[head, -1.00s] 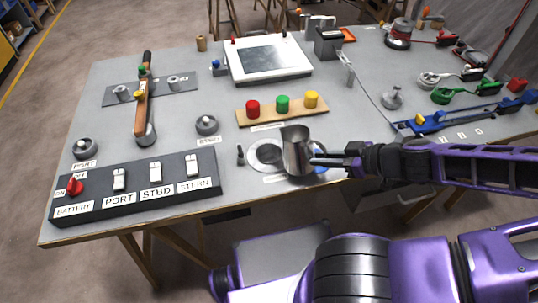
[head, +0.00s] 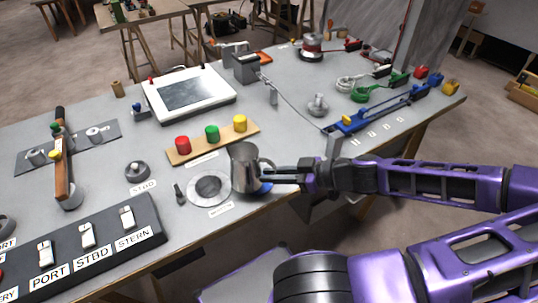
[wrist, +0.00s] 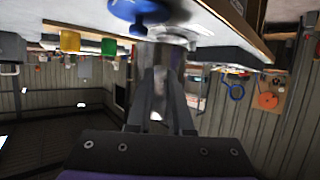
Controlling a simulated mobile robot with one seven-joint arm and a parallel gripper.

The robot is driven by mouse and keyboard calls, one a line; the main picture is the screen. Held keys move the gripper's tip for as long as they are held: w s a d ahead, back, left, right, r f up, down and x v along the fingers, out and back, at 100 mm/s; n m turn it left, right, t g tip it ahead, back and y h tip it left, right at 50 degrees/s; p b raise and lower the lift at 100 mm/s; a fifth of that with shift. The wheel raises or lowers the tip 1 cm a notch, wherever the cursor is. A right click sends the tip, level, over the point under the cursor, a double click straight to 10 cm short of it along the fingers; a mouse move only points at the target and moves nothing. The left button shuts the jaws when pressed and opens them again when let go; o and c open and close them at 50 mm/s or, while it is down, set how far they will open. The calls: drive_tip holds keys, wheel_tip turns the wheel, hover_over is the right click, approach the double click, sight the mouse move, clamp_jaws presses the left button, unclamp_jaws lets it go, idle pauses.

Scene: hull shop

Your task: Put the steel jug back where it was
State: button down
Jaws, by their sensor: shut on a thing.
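The steel jug (head: 245,166) is a shiny grey metal vessel at the front edge of the workbench in the head view. My gripper (head: 272,174) reaches in from the right and is shut on the jug's right side. The jug looks upright. It stands or hovers just right of a round steel ring (head: 210,188) set in the bench top; I cannot tell whether its base touches. A blue round thing (head: 265,188) shows partly behind and below the gripper. In the wrist view the jug (wrist: 172,52) is blurred between my fingers, near the blue disc (wrist: 140,10).
A wooden strip with red, green and yellow knobs (head: 212,143) lies behind the jug. The labelled switch panel (head: 88,250) is at front left, a small dark peg (head: 179,192) beside the ring. A blue rail (head: 380,112) and grey stand (head: 318,105) are at right.

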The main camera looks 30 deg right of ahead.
drive_tip(key=w+d+r+m+t+h+b, duration=0.1)
drive_tip(key=w+d+r+m+h+b, duration=0.2)
drive_tip(key=d, duration=0.5)
drive_tip(key=w+d+r+t, duration=0.1)
drive_tip(key=w+d+r, duration=0.1)
drive_tip(key=w+d, duration=0.4)
drive_tip(key=f, duration=0.3)
drive_tip(key=d+f+b, duration=0.1)
drive_tip(key=f, duration=0.2)
drive_tip(key=s+f+b, duration=0.1)
drive_tip(key=f, duration=0.2)
drive_tip(key=shift+d+f, duration=0.2)
drive_tip(key=shift+d, duration=0.1)
drive_tip(key=shift+f, duration=0.15)
drive_tip(key=c, duration=0.8)
unclamp_jaws()
drive_tip(key=shift+s, duration=0.1)
